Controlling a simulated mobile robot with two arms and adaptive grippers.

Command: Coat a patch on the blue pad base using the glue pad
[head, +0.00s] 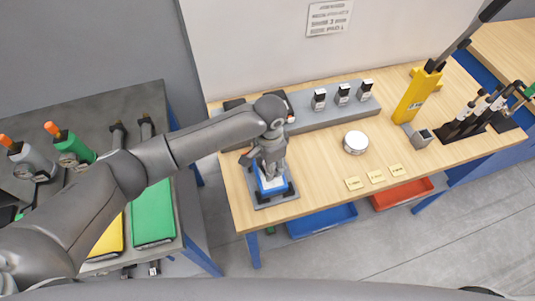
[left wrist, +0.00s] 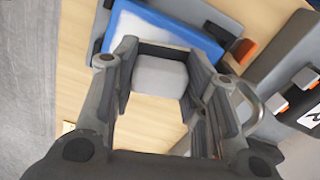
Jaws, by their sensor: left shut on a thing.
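The blue pad base (head: 290,188) sits on a grey plate (head: 277,202) at the left end of the wooden table, with a pale top face partly hidden by my gripper. My left gripper (head: 269,170) is over it, pointing down. In the left wrist view my left gripper (left wrist: 160,85) is shut on a pale grey block, which looks like the glue pad (left wrist: 158,77). The blue base (left wrist: 186,34) shows just beyond the fingers. I cannot tell whether the pad touches the base. My right gripper is not in view.
A round white tin (head: 355,142) and yellow notes (head: 376,176) lie to the right. A yellow press (head: 417,96) stands farther right. A grey bench with green (head: 153,213) and yellow mats is at left.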

